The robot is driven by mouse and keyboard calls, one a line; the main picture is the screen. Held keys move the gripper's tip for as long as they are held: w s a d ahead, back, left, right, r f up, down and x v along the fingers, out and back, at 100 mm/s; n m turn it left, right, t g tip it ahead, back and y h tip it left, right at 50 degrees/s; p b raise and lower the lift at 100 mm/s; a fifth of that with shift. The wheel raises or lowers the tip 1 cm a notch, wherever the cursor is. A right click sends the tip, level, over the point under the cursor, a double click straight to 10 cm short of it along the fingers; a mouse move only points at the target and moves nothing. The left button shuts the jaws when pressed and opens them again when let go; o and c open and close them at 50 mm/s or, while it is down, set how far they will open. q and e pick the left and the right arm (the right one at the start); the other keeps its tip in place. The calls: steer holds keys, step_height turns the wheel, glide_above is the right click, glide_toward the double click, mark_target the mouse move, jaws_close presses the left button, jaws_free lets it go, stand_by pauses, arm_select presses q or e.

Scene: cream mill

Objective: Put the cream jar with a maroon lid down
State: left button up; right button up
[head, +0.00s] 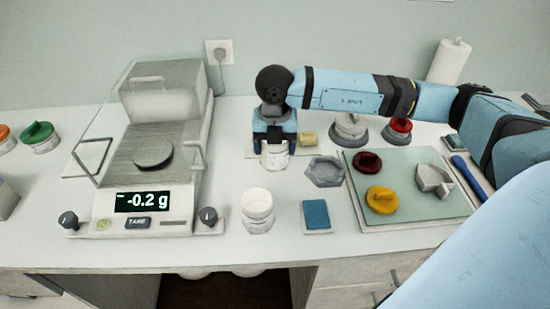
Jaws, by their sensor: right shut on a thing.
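My right gripper (274,142) points down behind the middle of the counter, shut on a small white cream jar (275,160). The jar is upright, and its top is hidden between the fingers, so I cannot see a lid on it. Its base is at or just above the counter; I cannot tell whether it touches. A maroon lid (367,162) lies on the green mat (400,210), apart from the held jar. My left gripper is not in view.
A balance (150,200) reading -0.2 g stands at left. Near the held jar are a grey hexagonal dish (325,171), a blue pad (316,216) and a white jar (257,210). A yellow lid (382,199) lies on the mat. A red-topped jar (399,130) stands behind.

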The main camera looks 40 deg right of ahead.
mark_target(275, 160)
steer(key=shift+f, duration=2.3)
steer(key=shift+f, duration=0.2)
steer(key=o, duration=1)
steer(key=shift+r, duration=0.1)
step_height(275, 160, up, 12)
steer(key=shift+r, duration=0.15)
steer(key=shift+s, duration=0.15)
